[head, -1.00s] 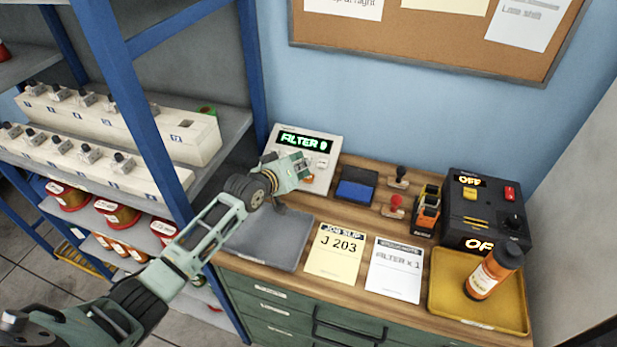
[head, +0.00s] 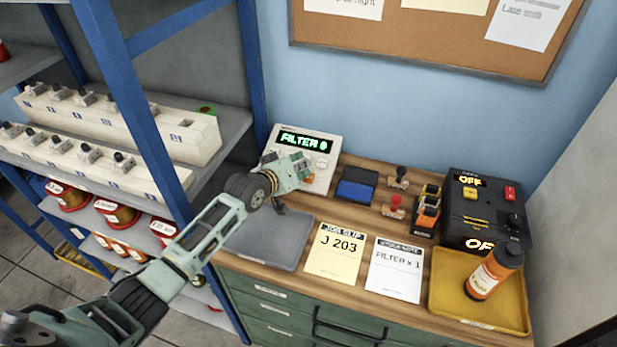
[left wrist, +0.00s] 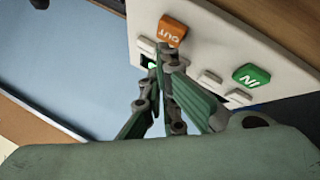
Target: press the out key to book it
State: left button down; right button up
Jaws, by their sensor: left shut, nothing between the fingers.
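The booking terminal (head: 318,147) is a pale box at the back of the bench with a lit display (head: 303,141) reading "FILTER 0". In the left wrist view its orange OUT key (left wrist: 173,31) and green IN key (left wrist: 251,76) show on the pale face, with smaller white keys between them. My left gripper (head: 304,172) is shut and empty at the terminal's front. In the left wrist view its fingertips (left wrist: 168,52) are at the lower edge of the OUT key; I cannot tell whether they touch it. My right gripper is not in view.
A grey mat (head: 265,240) lies below my left arm. A job slip (head: 335,250) reads "J 203"; another note (head: 396,268) reads "FILTER x 1". An ink pad (head: 356,190), stamps and a black box (head: 485,205) stand behind.

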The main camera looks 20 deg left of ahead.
pick_arm(q)
jog(key=shift+w+f, duration=0.15)
jog(key=shift+f, duration=0.1)
jog(key=shift+w+f+b, duration=0.1)
jog(key=shift+f+b, duration=0.35)
jog(key=shift+b, duration=0.05)
dwell(0.5)
dwell(0.3)
jog(key=shift+s+r+p, duration=0.35)
jog(key=shift+r+p, duration=0.45)
jog(key=shift+p, duration=0.3)
jog(key=shift+r+p, duration=0.4)
jog(key=shift+p, duration=0.1)
jog(key=r+p, duration=0.1)
jog(key=s+r+p, duration=0.1)
jog(key=p, duration=0.1)
jog(key=r+p, duration=0.2)
jog(key=shift+s, duration=0.4)
jog(key=shift+f, duration=0.1)
